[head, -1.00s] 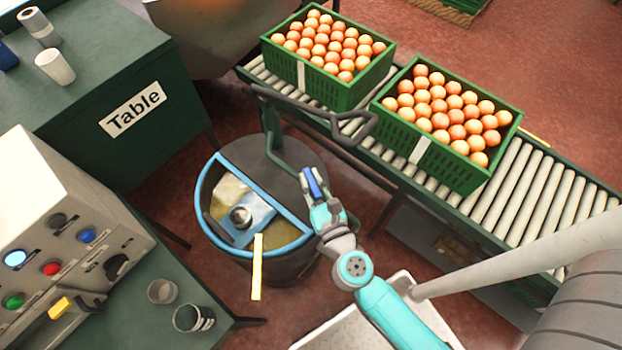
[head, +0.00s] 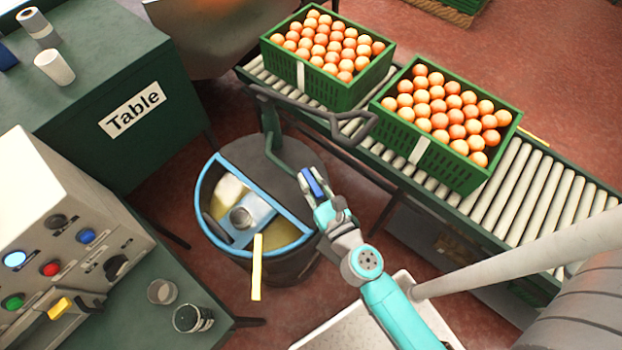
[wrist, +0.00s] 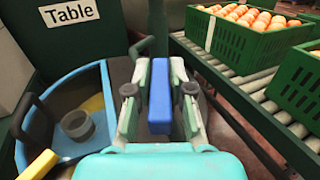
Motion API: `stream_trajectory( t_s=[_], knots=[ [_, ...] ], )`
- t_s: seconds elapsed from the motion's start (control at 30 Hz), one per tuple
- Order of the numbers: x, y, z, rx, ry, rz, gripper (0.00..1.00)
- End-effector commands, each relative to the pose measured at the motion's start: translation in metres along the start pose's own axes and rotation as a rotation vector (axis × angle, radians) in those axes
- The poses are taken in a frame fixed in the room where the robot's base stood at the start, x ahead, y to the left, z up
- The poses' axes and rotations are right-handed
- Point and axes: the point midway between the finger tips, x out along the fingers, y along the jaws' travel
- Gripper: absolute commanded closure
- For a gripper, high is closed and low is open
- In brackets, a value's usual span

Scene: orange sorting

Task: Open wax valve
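A blue bar (head: 313,182), which looks like the valve lever, is at the end of a dark pipe (head: 283,161) above the wax tank (head: 203,185). It also shows upright in the middle of the wrist view (wrist: 160,95). My gripper (head: 316,190) is around the blue bar, with one finger on each side. In the wrist view my gripper (wrist: 160,80) has its fingers very close to the bar; whether they press on it is unclear. The tank is round with a blue rim and holds yellowish wax (head: 287,233). The valve body is hidden behind the fingers.
A yellow handle (head: 257,268) sticks out over the tank's front. Two green crates of oranges (head: 345,92) (head: 475,177) stand on the roller conveyor (head: 520,190) at right. A control panel (head: 60,240) and the green table (head: 165,110) are at left.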

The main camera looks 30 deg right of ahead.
Motion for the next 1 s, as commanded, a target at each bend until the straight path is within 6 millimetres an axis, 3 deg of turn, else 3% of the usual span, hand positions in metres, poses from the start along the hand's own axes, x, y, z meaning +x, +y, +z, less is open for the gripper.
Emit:
stream_trajectory(
  t_s=[0.07,0.47,1.0],
  knots=[
    [0.0,0.0,0.0,0.0,-0.001,0.0,0.56],
    [-0.002,0.0,-0.001,-0.002,0.002,-0.001,0.56],
    [-0.038,0.0,-0.002,-0.003,0.004,-0.001,0.56]
  ],
)
